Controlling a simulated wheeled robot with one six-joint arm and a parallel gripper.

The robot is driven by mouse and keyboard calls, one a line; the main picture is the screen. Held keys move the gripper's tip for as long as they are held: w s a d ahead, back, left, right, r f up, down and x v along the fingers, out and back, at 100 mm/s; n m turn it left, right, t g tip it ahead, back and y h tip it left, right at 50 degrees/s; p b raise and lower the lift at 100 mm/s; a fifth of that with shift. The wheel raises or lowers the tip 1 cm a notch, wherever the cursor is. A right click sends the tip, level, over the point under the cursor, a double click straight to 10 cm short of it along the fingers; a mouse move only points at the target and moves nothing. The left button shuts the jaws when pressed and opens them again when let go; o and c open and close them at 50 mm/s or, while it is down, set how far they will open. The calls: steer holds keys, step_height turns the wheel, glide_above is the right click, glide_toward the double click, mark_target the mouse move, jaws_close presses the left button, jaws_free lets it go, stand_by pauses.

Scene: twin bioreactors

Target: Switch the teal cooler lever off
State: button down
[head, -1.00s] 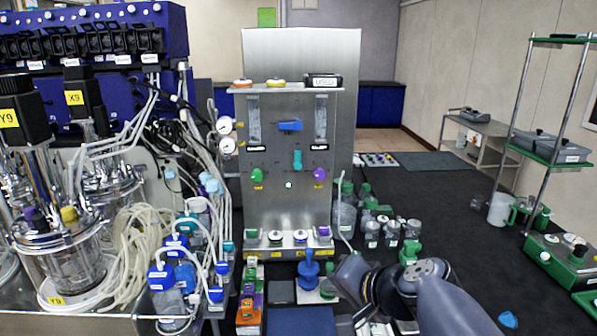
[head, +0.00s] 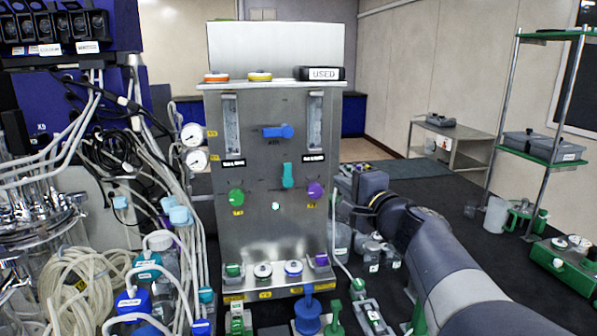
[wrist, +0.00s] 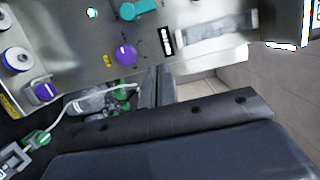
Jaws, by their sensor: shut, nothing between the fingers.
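The teal lever (head: 287,175) is on the front of the steel panel (head: 262,225), below a blue lever, and stands upright. In the wrist view the teal lever (wrist: 137,9) is at the top edge, partly cut off, above the purple knob (wrist: 126,54). My gripper's two fingers (wrist: 155,86) are together and empty in the wrist view, apart from the lever and lower in that picture. In the head view my arm reaches up from the lower right to beside the panel's right edge, and the fingertips cannot be made out there.
The blue lever (head: 278,131), green knob (head: 236,197) and purple knob (head: 315,190) share the panel. Hoses and bottles crowd the left side. A green-shelved rack (head: 545,150) is at the far right.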

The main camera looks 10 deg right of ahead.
mark_target(287, 174)
steer(key=p+x, duration=0.3)
steer(key=x, duration=0.7)
steer(key=shift+w, duration=0.15)
steer(key=a, duration=0.3)
steer(key=shift+a, duration=0.45)
steer(key=shift+n, duration=0.3)
steer(key=shift+a+r, duration=0.1)
